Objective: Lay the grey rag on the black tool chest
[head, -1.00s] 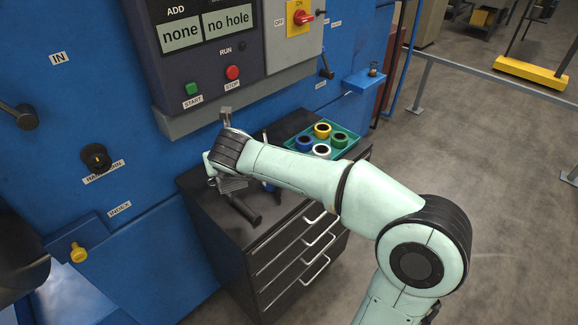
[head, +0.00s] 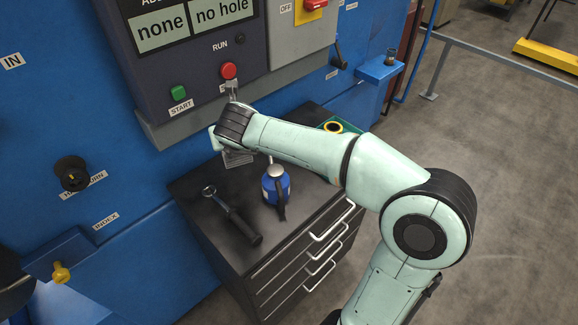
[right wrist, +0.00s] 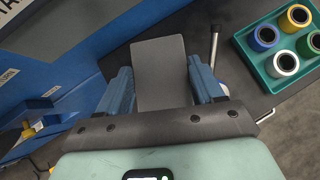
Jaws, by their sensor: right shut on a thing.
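The grey rag (right wrist: 160,72) fills the space between the blue fingers of my right gripper (right wrist: 162,88) in the right wrist view. The gripper is shut on it. In the head view my right gripper (head: 232,150) hangs at the back edge of the black tool chest (head: 308,197), near the machine. A small grey part of the rag (head: 239,159) shows below the wrist. I cannot tell whether the rag touches the chest top. My left gripper is not in view.
On the chest top stand a blue can (head: 276,188) with a spout and a black-handled ratchet (head: 236,219) lying flat. A green tray (right wrist: 246,44) with several coloured rings lies to the right, mostly hidden by my arm in the head view. The blue machine (head: 130,165) rises behind.

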